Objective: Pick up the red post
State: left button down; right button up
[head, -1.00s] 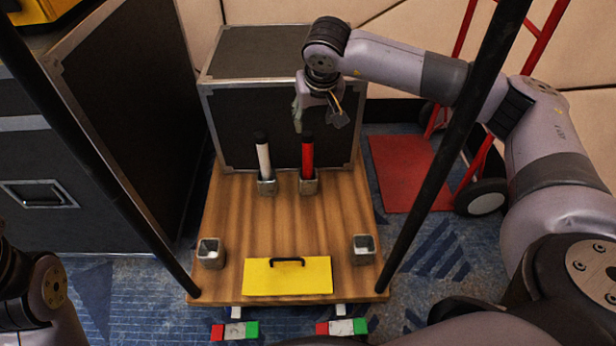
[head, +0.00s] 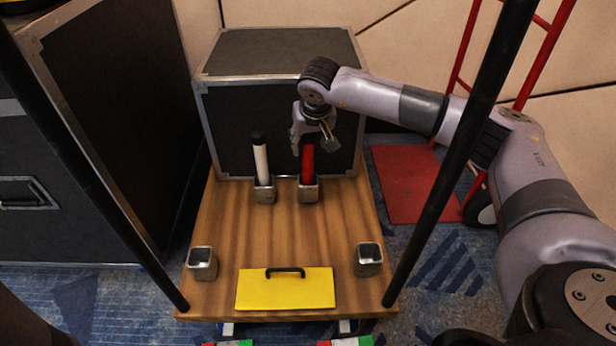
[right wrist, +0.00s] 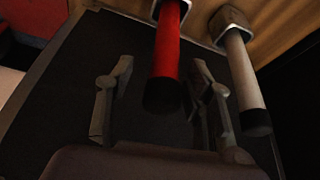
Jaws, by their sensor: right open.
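The red post (head: 308,162) with a black top stands upright in a metal socket (head: 308,192) at the back of the wooden board. My right gripper (head: 313,143) is open around the post's upper part and hides some of it. In the right wrist view, the red post (right wrist: 168,45) lies between the two spread fingers (right wrist: 160,75), with its black end towards my palm. I see a gap on the left finger's side; the post looks closer to the right finger, and I cannot tell if they touch. My left gripper is not in view.
A white post (head: 262,163) with a black top stands close left of the red one; it shows in the right wrist view (right wrist: 243,75) beside my right finger. A black case (head: 230,120) stands behind. Two front sockets (head: 202,263) (head: 369,259) flank a yellow plate (head: 285,290).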

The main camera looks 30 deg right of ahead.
aim_at(308, 167)
jog(key=b+x, duration=0.4)
jog(key=shift+a+f, duration=0.25)
jog(key=shift+w+d+f, duration=0.1)
jog(key=shift+w+f, duration=0.05)
jog(key=shift+f, duration=0.15)
jog(key=shift+r, duration=0.1)
jog(key=shift+c, duration=0.6)
grip_shut()
